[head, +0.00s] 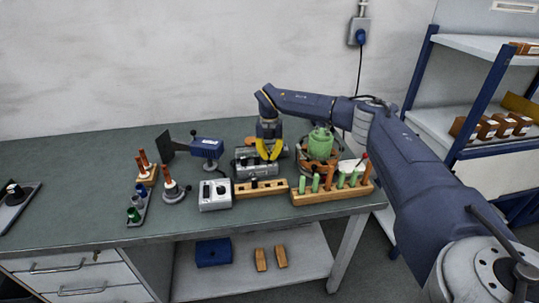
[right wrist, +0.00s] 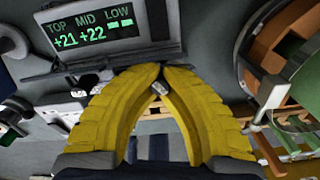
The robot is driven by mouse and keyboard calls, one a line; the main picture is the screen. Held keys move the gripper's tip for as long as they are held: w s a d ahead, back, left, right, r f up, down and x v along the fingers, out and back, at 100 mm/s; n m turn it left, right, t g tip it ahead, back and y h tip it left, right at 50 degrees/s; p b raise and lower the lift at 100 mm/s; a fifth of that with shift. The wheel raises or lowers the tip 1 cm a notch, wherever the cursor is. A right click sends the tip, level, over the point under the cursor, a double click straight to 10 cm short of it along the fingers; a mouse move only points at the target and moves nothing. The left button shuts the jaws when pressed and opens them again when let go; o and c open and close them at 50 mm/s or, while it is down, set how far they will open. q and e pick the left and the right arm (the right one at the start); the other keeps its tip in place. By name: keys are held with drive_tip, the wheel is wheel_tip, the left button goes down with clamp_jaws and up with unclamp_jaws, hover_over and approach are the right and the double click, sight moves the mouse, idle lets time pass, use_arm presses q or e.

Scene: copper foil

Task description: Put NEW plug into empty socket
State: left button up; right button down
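My right gripper (head: 268,150) has yellow fingers and is over the grey machine (head: 242,168) at the bench's middle. In the right wrist view its fingertips (right wrist: 161,70) meet just in front of a display panel (right wrist: 95,32) reading TOP +21, MID +22 and LOW with dashes. A small grey piece (right wrist: 158,89) shows in the gap below the tips; I cannot tell whether it is held. A wooden block (head: 275,187) with dark spots lies in front of the machine. A wooden rack (head: 334,197) holds green and copper-coloured rods. No NEW label or empty socket is readable. My left gripper is out of view.
A grey control box (head: 214,195), a blue device (head: 206,147) and small stands are to the left. The bench's left middle is clear. Shelving (head: 480,42) is at right.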

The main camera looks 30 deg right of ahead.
drive_tip(key=c, duration=1.5)
unclamp_jaws()
drive_tip(key=shift+o, duration=0.3)
drive_tip(key=shift+o, duration=1.3)
drive_tip(key=shift+r, duration=0.1)
drive_tip(key=shift+w+a, duration=0.1)
drive_tip(key=shift+r, duration=0.55)
drive_tip(key=shift+r, duration=0.4)
drive_tip(key=shift+r, duration=0.1)
